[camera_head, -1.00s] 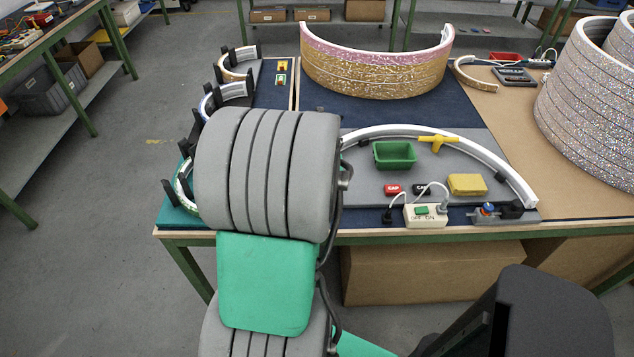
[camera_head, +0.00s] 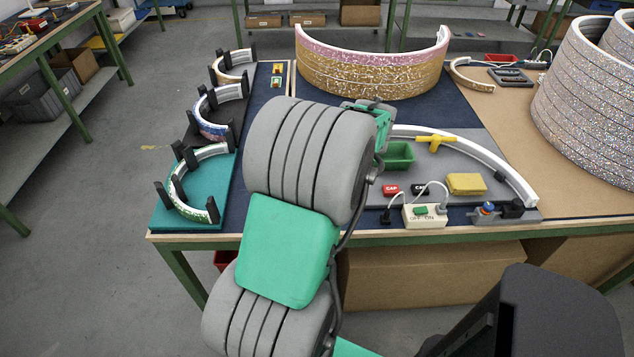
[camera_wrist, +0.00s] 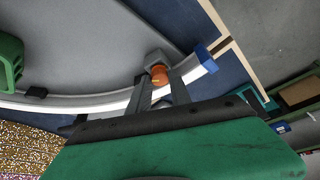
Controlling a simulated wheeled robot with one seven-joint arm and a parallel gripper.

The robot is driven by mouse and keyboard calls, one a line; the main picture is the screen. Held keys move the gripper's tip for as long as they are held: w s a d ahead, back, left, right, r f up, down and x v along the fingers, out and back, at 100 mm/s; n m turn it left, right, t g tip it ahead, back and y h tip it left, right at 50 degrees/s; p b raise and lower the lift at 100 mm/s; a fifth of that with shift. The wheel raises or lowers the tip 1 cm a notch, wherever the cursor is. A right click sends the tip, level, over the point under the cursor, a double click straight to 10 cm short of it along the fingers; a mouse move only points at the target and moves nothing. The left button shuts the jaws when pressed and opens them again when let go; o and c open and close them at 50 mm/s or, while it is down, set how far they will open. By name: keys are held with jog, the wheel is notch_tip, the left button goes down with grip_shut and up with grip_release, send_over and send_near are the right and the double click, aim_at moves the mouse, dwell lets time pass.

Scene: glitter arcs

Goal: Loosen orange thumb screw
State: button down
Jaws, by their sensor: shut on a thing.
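The orange thumb screw (camera_wrist: 158,75) shows in the wrist view, seated against a small grey block (camera_wrist: 154,57) beside the white curved rail (camera_wrist: 105,101). My gripper (camera_wrist: 159,82) is shut on the screw, with one dark finger on each side of it. In the head view the same curved rail (camera_head: 478,151) lies on a grey board. There my arm covers the rail's left end, and the screw and fingertips are hidden behind it.
A green bin (camera_head: 398,156), a yellow block (camera_head: 466,184), a yellow T-handled tool (camera_head: 436,142) and a switch box (camera_head: 424,216) with cables stand by the rail. A blue clip (camera_wrist: 207,59) sits on the rail near the screw.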

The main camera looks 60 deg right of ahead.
jog(key=n+y, duration=0.1)
jog(key=n, duration=0.1)
jog(key=n+y, duration=0.1)
jog(key=n, duration=0.1)
jog(key=shift+d+f+n+b, duration=0.1)
jog(key=shift+f+n+b, duration=0.2)
jog(key=shift+f+b, duration=0.05)
jog(key=n, duration=0.2)
jog(key=n+g+y, duration=0.1)
jog(key=n, duration=0.1)
jog(key=shift+w+d+n+y, duration=0.1)
jog(key=shift+d+n+y, duration=0.05)
jog(key=shift+n+y, duration=0.2)
jog(key=c, duration=1.2)
grip_release()
jog(key=shift+d+r, duration=0.1)
jog(key=shift+r, duration=0.1)
jog(key=shift+o, duration=0.2)
jog(key=shift+d+r, duration=0.1)
jog(key=shift+r, duration=0.05)
jog(key=p+v, duration=0.3)
jog(key=v, duration=0.4)
jog(key=shift+r+p, duration=0.25)
jog(key=shift+p, duration=0.1)
